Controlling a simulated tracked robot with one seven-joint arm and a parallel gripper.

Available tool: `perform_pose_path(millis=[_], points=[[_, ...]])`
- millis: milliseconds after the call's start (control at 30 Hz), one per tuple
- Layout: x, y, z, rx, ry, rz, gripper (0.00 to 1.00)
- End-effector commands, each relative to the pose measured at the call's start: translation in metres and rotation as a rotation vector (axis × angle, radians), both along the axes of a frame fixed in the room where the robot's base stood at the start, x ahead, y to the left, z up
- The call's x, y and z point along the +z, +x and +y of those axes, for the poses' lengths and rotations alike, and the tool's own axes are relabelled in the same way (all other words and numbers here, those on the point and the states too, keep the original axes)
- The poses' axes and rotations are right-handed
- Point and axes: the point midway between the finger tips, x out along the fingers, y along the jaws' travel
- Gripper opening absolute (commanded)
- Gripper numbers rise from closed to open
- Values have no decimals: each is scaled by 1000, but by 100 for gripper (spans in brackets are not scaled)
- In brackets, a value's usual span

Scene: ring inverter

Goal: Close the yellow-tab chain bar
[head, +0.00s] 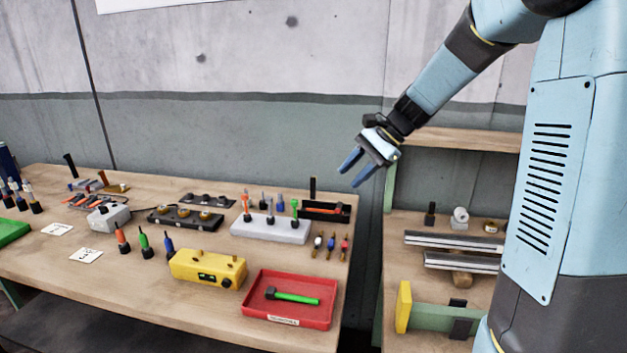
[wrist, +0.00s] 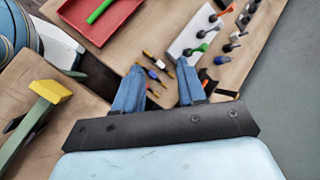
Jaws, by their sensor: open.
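A pale green bar (head: 432,317) with an upright yellow tab (head: 403,306) at its left end lies on the right-hand bench, near its front. A dark block (head: 462,328) sits across the bar, and my body hides what is farther right. In the wrist view the yellow tab (wrist: 50,91) and green bar (wrist: 28,128) are at the left, outside my fingers. My gripper (head: 357,170) is open and empty, up in the air above the gap between the benches, well away from the tab. Its blue fingers also show in the wrist view (wrist: 160,68).
Metal rails (head: 455,240) lie behind the bar on the right bench, under a wooden shelf (head: 450,139). The left bench holds a red tray (head: 290,317) with a green-handled hammer, a yellow box (head: 208,268), a white tool block (head: 270,229) and several small tools.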

Motion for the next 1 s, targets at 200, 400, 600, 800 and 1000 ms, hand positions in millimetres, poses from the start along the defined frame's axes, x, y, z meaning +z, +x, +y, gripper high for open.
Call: perform_pose_path(millis=[200,400,600,800,1000], points=[[-25,55,3,-119,171,142,40],[-49,103,2,-226,332,269,40],[-75,149,-5,-328,497,393,40],[-100,186,-17,-413,642,497,40],[-127,220,-30,-491,787,597,40]])
